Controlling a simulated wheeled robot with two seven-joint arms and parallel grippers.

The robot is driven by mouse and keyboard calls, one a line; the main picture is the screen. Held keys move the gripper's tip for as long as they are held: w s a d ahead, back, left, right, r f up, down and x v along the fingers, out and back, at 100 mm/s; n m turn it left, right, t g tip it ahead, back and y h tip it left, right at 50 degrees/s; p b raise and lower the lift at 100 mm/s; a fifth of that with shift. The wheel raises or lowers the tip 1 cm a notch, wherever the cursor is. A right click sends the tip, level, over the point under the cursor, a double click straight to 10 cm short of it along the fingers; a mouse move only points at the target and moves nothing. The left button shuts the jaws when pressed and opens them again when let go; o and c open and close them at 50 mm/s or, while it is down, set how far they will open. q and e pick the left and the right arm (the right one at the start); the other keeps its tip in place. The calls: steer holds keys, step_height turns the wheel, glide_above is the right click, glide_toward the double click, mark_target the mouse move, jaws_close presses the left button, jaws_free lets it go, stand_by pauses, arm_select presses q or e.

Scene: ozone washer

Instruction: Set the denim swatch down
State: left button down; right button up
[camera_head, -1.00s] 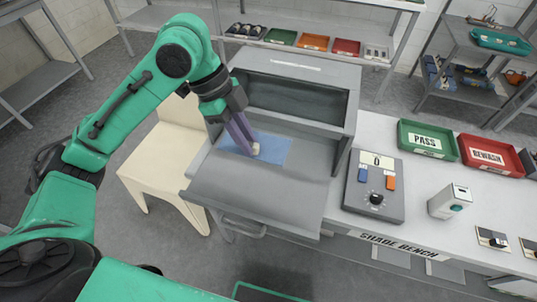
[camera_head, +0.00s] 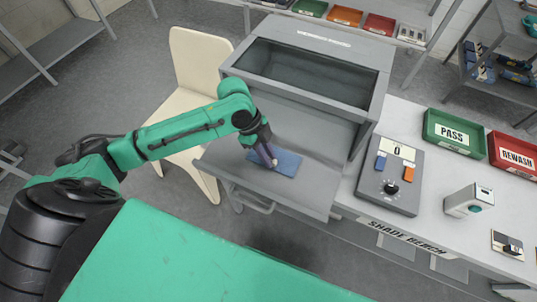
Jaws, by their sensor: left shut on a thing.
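The denim swatch (camera_head: 287,163) is a flat blue rectangle over the grey shelf (camera_head: 225,150) at the front of the hooded grey cabinet (camera_head: 300,38). My left gripper (camera_head: 270,161) reaches in from the left, pointing down. It is shut on the denim swatch at a small pale piece near its middle. The swatch looks close to the shelf surface, but I cannot tell whether it touches. The fingers hide part of the swatch. My right gripper is out of view.
A cream chair (camera_head: 195,55) stands left of the cabinet. On the shade bench to the right are a grey control box (camera_head: 390,180), a small white device (camera_head: 468,200), a green PASS tray (camera_head: 453,132) and a red REWASH tray (camera_head: 513,155). The shelf around the swatch is clear.

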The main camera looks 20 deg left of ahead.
arm_select(q)
steer(key=shift+w+f, duration=0.1)
steer(key=shift+f, duration=0.1)
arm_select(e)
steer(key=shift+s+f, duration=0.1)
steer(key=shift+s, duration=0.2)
arm_select(q)
steer(key=c, duration=0.8)
jaws_free()
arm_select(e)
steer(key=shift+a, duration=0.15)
arm_select(q)
steer(key=shift+r, duration=0.1)
steer(key=v, duration=1.2)
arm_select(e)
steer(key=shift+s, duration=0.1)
